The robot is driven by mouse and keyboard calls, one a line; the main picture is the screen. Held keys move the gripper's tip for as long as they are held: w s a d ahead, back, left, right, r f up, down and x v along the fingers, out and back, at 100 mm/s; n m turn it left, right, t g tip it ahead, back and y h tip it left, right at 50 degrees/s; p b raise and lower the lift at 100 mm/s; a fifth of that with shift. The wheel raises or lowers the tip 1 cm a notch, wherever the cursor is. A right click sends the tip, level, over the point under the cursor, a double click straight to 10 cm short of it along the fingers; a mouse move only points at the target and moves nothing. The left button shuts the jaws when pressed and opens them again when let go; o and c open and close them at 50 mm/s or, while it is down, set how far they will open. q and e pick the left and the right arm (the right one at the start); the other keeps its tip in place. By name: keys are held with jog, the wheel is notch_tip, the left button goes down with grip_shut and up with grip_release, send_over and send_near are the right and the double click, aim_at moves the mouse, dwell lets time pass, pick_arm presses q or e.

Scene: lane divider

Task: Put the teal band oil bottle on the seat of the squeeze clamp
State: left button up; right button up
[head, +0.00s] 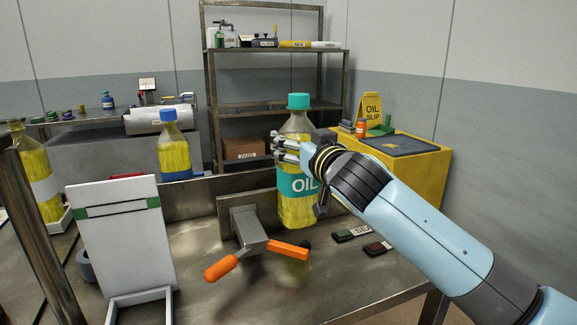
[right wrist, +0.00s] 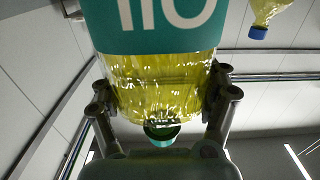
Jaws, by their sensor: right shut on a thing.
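The teal band oil bottle (head: 296,207) is clear, with yellow oil, a teal cap and a teal "OIL" label. It stands upright in my right gripper (head: 308,152), which is shut on its upper part. In the right wrist view the bottle (right wrist: 160,85) appears upside down between the two fingers (right wrist: 162,98). The squeeze clamp (head: 249,228) has a grey metal body and two orange handles, and sits on the metal table just left of the bottle. Its seat is not clearly visible, and I cannot tell whether the bottle's base touches anything. My left gripper is not in view.
A white board (head: 122,235) with a green stripe stands on the table at left. A blue-capped oil bottle (head: 174,150) and another yellow bottle (head: 42,180) stand further left. Green and red tagged blocks (head: 352,235) lie right of the clamp. A yellow cabinet (head: 425,175) stands behind right.

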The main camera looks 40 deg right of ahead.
aim_at(289, 165)
pick_arm(q)
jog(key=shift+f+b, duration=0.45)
jog(key=shift+b, duration=0.05)
pick_arm(e)
jog(key=shift+w+a+f, duration=0.2)
jog(key=shift+w+f, duration=0.05)
jog(key=shift+f, duration=0.6)
jog(key=shift+w+a+f, duration=0.25)
jog(key=shift+w+f, duration=0.05)
jog(key=shift+f, duration=0.5)
jog(key=shift+w+a+f, duration=0.2)
jog(key=shift+w+f, duration=0.05)
jog(key=shift+f, duration=0.6)
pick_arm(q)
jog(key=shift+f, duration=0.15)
pick_arm(e)
jog(key=shift+f, duration=0.1)
jog(key=o, duration=1.7)
jog(key=shift+s, duration=0.1)
jog(key=b+v, duration=0.1)
jog(key=v, duration=1)
jog(key=shift+d+f+b, duration=0.1)
jog(key=shift+f+b, duration=0.05)
jog(key=shift+b, duration=0.25)
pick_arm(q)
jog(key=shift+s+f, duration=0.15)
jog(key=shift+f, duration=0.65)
pick_arm(e)
jog(key=shift+s, duration=0.45)
